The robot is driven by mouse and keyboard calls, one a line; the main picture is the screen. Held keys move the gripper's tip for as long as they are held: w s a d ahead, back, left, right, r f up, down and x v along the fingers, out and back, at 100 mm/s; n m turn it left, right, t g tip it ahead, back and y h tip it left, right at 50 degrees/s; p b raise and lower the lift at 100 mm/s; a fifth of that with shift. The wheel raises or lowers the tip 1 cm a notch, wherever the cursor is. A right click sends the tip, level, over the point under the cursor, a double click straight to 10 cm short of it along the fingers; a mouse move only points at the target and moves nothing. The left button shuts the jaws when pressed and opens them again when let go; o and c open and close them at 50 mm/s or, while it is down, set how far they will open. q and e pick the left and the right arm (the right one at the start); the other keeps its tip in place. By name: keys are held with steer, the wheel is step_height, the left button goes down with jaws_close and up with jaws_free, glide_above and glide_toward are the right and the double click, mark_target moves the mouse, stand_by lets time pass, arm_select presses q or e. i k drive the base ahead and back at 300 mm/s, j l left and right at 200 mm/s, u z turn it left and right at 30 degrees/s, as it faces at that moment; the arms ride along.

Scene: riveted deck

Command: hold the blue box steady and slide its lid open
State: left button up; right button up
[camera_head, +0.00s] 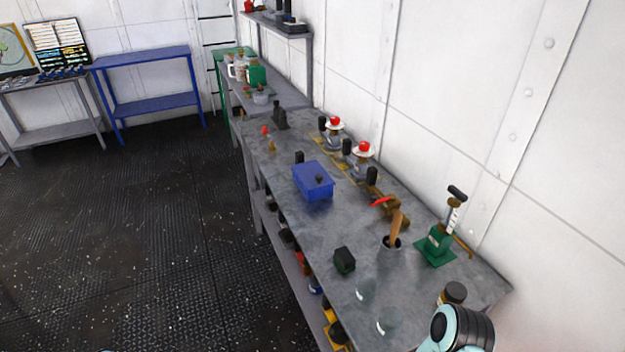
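The blue box (313,184) stands on the long grey metal workbench (290,235), around its middle. Its flat blue lid (312,173) is on top and covers it, with a small dark knob on the lid. I see no gap into the box from here. Neither of my grippers is in view. Only a pale teal and black link, which seems to be part of my arm, shows at the bottom right corner, well away from the box. Nothing of mine touches the box.
Near the box are a small dark block (299,157) and red-topped items (363,151) along the wall. Closer stand a black block (344,260), a dark cup with a wooden handle (396,228) and a green device (437,243). Open floor (130,240) lies left of the bench.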

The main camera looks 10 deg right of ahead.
mark_target(311, 174)
steer(key=k, duration=0.6)
steer(key=z, duration=1.5)
steer(key=j+z, duration=0.15)
steer(key=z, duration=0.2)
steer(key=j+z, duration=0.15)
steer(key=z, duration=0.15)
steer(key=j+z, duration=0.15)
steer(key=z, duration=0.2)
steer(key=k+j, duration=0.1)
steer(key=j, duration=4.2)
steer(key=k, duration=0.05)
